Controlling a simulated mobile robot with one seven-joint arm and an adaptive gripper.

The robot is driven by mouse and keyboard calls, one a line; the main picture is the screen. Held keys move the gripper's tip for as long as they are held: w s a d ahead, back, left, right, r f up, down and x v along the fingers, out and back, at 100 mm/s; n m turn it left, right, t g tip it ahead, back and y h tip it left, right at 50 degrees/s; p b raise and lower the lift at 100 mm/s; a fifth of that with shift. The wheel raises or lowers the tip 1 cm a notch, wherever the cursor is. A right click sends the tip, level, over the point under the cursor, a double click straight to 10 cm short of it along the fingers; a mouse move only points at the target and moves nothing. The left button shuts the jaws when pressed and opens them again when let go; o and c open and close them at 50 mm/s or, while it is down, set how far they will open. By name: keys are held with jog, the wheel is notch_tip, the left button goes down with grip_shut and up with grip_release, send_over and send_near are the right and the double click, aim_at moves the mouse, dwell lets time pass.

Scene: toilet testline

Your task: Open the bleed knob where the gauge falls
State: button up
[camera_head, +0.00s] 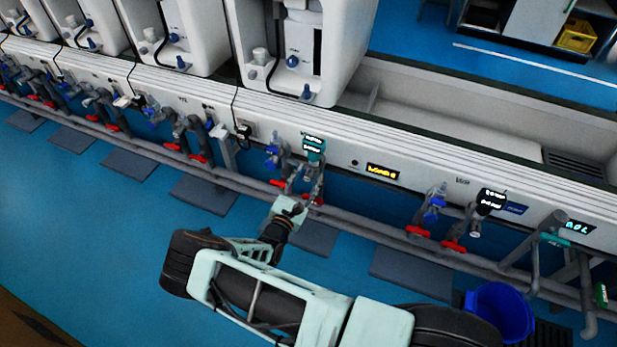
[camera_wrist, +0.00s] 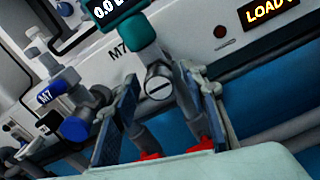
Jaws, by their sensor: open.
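A teal gauge (camera_head: 313,145) with a lit display stands on the pipework at the rail's middle; the wrist view shows its display (camera_wrist: 112,8), cut off, reading about 0.0. Below it, a round grey slotted knob (camera_wrist: 158,86) faces me. A second gauge (camera_head: 490,200), with a black body, stands farther right; its digits are too small to read. Blue knobs sit left of each gauge, one at the middle (camera_head: 272,150) and one at the right (camera_head: 435,208). My gripper (camera_head: 292,208) is open before the middle pipework; its fingers (camera_wrist: 160,105) straddle the slotted knob's view, contact unclear.
Red handles (camera_head: 452,246) hang below the valves, and a grey pipe (camera_head: 365,233) runs along the front. A yellow-lit display (camera_head: 383,171) sits right of the middle gauge. A blue bucket (camera_head: 500,310) stands at lower right. White toilets (camera_head: 300,50) line the rail above.

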jog(key=shift+w+d, duration=0.15)
jog(key=shift+w, duration=0.2)
jog(key=shift+c, duration=0.4)
grip_shut()
